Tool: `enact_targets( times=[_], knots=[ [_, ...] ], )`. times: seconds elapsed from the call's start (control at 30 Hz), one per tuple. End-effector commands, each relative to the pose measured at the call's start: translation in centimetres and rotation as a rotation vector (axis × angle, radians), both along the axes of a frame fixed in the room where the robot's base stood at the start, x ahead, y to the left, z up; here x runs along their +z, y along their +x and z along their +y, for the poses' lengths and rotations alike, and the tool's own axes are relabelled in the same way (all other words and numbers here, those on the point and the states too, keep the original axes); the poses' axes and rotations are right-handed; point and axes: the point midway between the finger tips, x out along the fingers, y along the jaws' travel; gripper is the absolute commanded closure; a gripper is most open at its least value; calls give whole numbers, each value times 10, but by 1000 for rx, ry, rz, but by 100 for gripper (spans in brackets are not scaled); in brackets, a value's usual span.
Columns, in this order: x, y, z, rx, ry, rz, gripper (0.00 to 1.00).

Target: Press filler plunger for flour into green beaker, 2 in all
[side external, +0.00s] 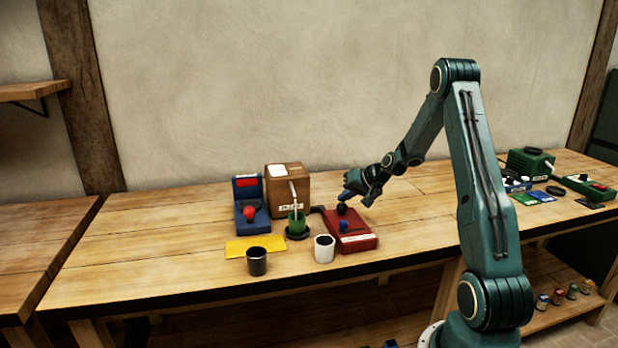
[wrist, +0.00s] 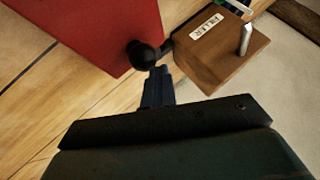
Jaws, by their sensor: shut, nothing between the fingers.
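The wooden filler box (side external: 288,181) stands at the back of the bench, and its label reads FILLER in the wrist view (wrist: 206,54). A pale spout (side external: 293,192) slants down from it towards the green beaker (side external: 297,225), which stands upright on a dark round base; its contents are hidden. A black ball knob (wrist: 143,55) on a short dark stem appears to join the filler's side; it also shows in the side view (side external: 341,208). My gripper (side external: 348,195) is shut and empty. Its blue fingertips (wrist: 160,75) are close to the knob; contact is unclear.
A red box (side external: 355,242) with a blue knob sits beside the filler. A blue stand (side external: 248,187) with a red knob is to the left. A yellow mat (side external: 240,248), a black cup (side external: 257,262) and a white cup (side external: 324,250) are in front. The bench's left is clear.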

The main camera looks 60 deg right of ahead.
Motion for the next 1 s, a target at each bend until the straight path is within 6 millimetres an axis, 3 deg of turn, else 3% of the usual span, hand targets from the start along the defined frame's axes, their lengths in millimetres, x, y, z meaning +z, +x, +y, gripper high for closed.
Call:
enact_targets(
  times=[0.47,1.0],
  knots=[
    [-1,-1,1,0,4,6,100],
    [21,-1,0,0,2,3,100]
  ],
)
